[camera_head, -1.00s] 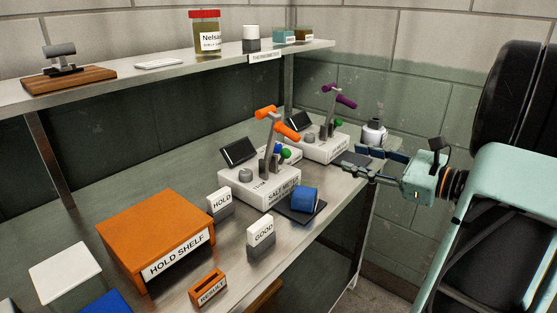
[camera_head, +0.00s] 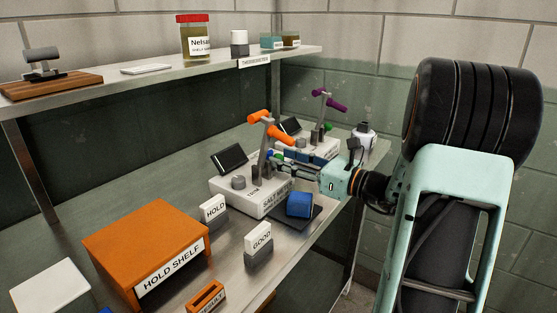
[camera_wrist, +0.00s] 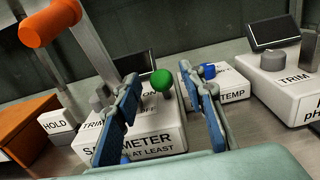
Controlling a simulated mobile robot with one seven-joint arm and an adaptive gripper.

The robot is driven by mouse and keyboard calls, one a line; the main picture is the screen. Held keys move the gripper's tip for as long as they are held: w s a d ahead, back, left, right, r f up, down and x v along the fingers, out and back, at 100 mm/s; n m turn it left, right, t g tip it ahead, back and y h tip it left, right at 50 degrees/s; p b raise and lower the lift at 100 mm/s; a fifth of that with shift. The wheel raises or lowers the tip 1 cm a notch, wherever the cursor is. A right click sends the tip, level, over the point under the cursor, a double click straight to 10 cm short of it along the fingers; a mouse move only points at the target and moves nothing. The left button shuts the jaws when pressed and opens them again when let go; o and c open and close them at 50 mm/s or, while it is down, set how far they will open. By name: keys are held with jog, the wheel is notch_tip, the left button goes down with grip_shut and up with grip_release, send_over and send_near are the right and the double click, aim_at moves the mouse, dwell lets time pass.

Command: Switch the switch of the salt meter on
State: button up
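The salt meter (camera_head: 235,200) is a white box with a dark tilted screen, a grey knob and an orange-handled lever (camera_head: 272,130), standing on the bench. In the wrist view the salt meter (camera_wrist: 150,140) lies below my fingers. A green ball-topped switch (camera_wrist: 162,80) stands on it beside lettering that seems to read "ON". My gripper (camera_wrist: 170,92) is open, its blue-padded fingers on either side of the green ball, with no clear contact. In the head view my gripper (camera_head: 278,163) reaches in from the right over the meter's right end and hides the green ball.
A small TEMP box (camera_wrist: 225,92) with a blue ball stands just right of the fingers. A purple-handled meter (camera_head: 325,150) is behind. A blue cup (camera_head: 300,204) lies on a dark pad in front. HOLD (camera_head: 213,209) and GOOD (camera_head: 258,240) blocks stand nearer, beside the orange hold shelf (camera_head: 140,235).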

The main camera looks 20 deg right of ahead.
jog(key=shift+x, duration=1.25)
grip_shut()
